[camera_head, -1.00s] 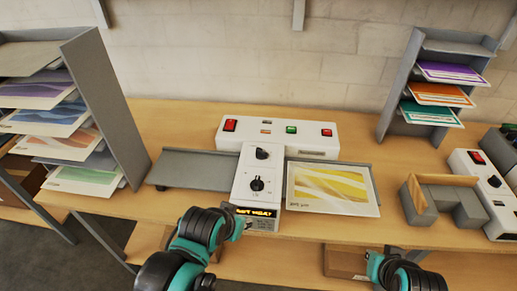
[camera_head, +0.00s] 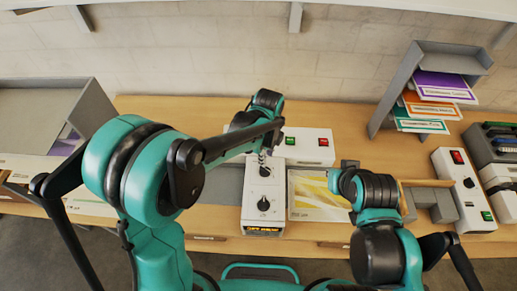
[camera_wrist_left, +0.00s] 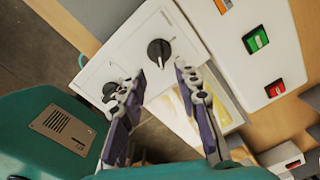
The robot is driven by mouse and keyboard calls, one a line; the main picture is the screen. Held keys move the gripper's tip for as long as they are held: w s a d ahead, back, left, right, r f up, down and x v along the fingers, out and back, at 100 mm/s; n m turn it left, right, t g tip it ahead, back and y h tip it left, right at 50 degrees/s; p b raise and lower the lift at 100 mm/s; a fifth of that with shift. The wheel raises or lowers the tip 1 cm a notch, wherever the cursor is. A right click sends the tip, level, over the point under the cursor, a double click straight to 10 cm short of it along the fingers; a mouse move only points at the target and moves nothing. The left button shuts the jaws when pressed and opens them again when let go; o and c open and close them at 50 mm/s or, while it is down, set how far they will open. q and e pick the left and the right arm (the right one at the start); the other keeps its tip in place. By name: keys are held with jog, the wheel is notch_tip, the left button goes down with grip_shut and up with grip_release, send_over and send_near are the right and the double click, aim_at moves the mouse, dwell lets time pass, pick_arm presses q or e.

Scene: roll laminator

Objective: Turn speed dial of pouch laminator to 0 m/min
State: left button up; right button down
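The white pouch laminator (camera_head: 253,217) has two black dials on its panel, an upper dial (camera_head: 265,171) and a lower dial (camera_head: 264,204). A display with yellow text (camera_head: 262,230) is at its front; I cannot read it. My left gripper (camera_head: 262,158) is over the panel's far end, close to the upper dial. In the left wrist view its fingers (camera_wrist_left: 158,82) are apart, with one dial (camera_wrist_left: 159,52) beyond the gap, apparently untouched. The other dial (camera_wrist_left: 111,90) is partly behind a finger. My right arm shows, but its gripper fingers do not.
A sheet with a yellow picture (camera_head: 310,190) lies right of the panel. Green (camera_wrist_left: 256,41) and red (camera_wrist_left: 275,88) switches are on the rear housing. A grey paper rack (camera_head: 392,95) and a second white device (camera_head: 462,190) stand at right. My left arm hides much of the left side.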

aim_at(266, 169)
pick_arm(q)
jog(key=shift+d+f, duration=0.15)
notch_tip(266, 169, down, 8)
jog(key=shift+s+r, duration=0.1)
jog(key=shift+r, duration=0.1)
grip_shut()
